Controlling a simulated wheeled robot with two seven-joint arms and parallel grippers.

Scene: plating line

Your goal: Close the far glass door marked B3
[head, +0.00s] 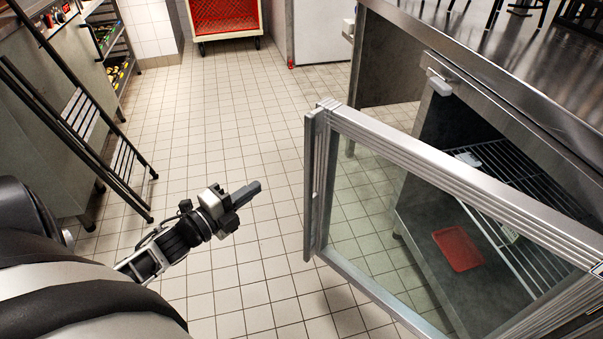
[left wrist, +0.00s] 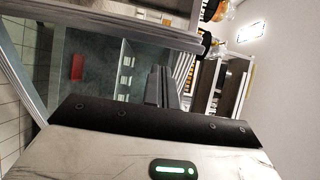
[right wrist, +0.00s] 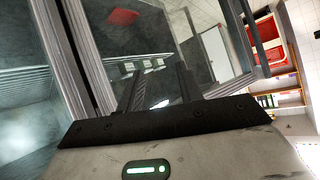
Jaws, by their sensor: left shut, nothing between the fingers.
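A glass door (head: 400,157) with a metal frame stands wide open at the right of the head view, swung out from the steel cabinet (head: 440,130). No B3 mark is readable. My left gripper (head: 252,190) is shut and empty, over the floor left of the door's free edge, apart from it. Its closed fingers show in the left wrist view (left wrist: 159,85), with metal framing beyond. My right gripper (right wrist: 162,85) is outside the head view; its fingers are apart in the right wrist view, in front of glass and metal framing. Whether it touches the door is unclear.
Inside the cabinet are a red tray (head: 458,248) and wire racks (head: 520,235). A steel counter (head: 480,45) tops it. A folding rack or ladder (head: 95,130) leans at the left. A red crate cart (head: 225,18) stands at the back. The tiled floor between is clear.

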